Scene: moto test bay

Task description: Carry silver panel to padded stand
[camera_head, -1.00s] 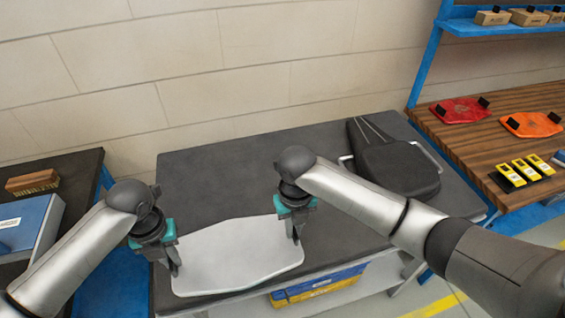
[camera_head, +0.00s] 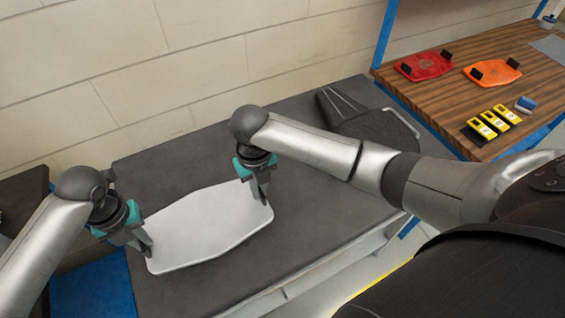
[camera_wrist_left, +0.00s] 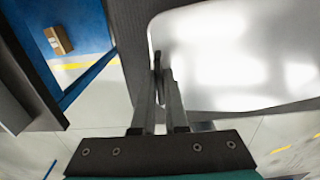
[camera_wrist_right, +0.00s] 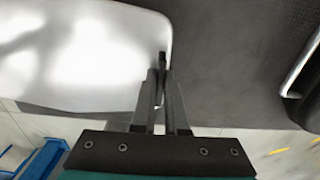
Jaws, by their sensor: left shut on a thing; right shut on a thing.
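The silver panel (camera_head: 205,225) is a pale, flat plate with rounded corners. In the head view it shows over the left part of a dark grey tabletop; I cannot tell whether it touches the top. My left gripper (camera_head: 146,244) is shut on its left edge, and my right gripper (camera_head: 264,196) is shut on its right edge. The left wrist view shows the panel (camera_wrist_left: 235,55) between the left fingers at its edge. The right wrist view shows the panel's (camera_wrist_right: 80,60) other end in the right fingers. I cannot identify a padded stand with certainty.
The dark grey table (camera_head: 310,230) has free room right of the panel. A black seat-like part (camera_head: 372,125) with metal rails lies at its back right. A wooden bench (camera_head: 450,100) holds red (camera_head: 425,65) and orange (camera_head: 493,72) plates and yellow boxes (camera_head: 487,124). A wall stands behind.

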